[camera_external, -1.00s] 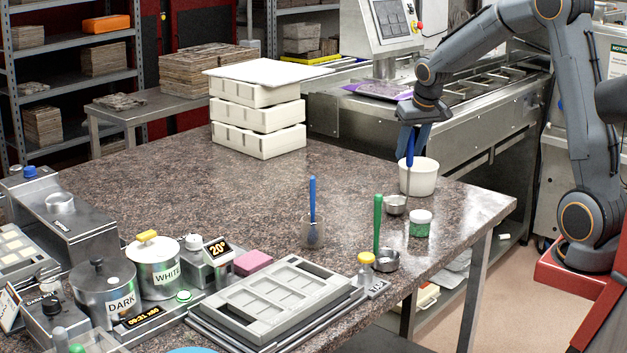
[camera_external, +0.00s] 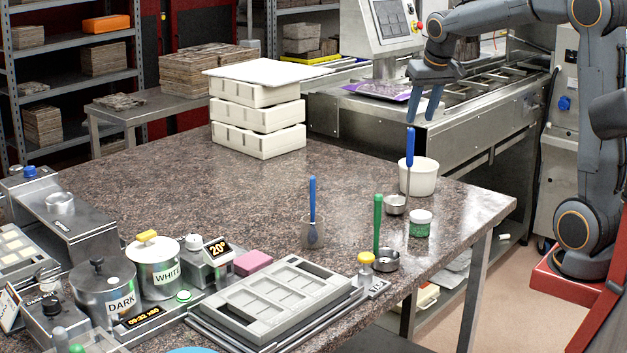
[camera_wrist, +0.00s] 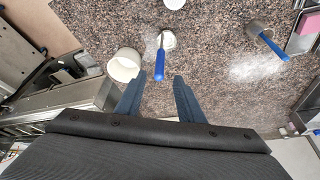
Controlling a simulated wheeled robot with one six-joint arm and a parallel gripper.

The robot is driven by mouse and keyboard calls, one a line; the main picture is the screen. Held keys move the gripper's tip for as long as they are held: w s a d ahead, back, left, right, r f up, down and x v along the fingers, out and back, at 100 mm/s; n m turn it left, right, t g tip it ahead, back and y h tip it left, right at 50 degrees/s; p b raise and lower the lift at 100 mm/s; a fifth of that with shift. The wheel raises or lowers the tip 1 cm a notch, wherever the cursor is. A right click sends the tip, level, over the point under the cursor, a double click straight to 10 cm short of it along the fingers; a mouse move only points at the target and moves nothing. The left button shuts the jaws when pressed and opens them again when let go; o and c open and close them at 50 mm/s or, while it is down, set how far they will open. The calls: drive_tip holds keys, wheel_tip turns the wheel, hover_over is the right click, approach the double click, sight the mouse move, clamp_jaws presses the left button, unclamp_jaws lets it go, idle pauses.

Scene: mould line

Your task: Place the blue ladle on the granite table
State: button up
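The blue ladle (camera_external: 409,151) stands upright on the granite table (camera_external: 340,180), its small metal bowl resting on the top beside a white tub. Its blue handle also shows in the wrist view (camera_wrist: 160,64). My gripper (camera_external: 424,121) is open and empty above the ladle, its fingertips a little higher than the handle's top and slightly to the right in the outside view.
The white tub (camera_external: 418,178) stands close to the ladle. A green-handled ladle (camera_external: 378,225), a green-labelled jar (camera_external: 420,224) and another blue-handled tool (camera_external: 312,195) stand nearer the front. White stacked boxes (camera_external: 258,117) are at the back; the table's middle is clear.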

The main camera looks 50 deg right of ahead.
drive_tip(key=s+a+f+n+g, duration=0.1)
drive_tip(key=s+a+f, duration=0.4)
drive_tip(key=f, duration=0.3)
drive_tip(key=s+a+f+n+g+y, duration=0.1)
drive_tip(key=s+a+f+n, duration=0.1)
drive_tip(key=s+a+f, duration=0.4)
drive_tip(key=s+a+f+n+g+y, duration=0.1)
drive_tip(key=s+a+f+n, duration=0.1)
drive_tip(key=s+a+f, duration=0.3)
drive_tip(key=s+f, duration=0.3)
drive_tip(key=f, duration=0.4)
drive_tip(key=shift+s+a, duration=0.15)
drive_tip(key=shift+a, duration=0.1)
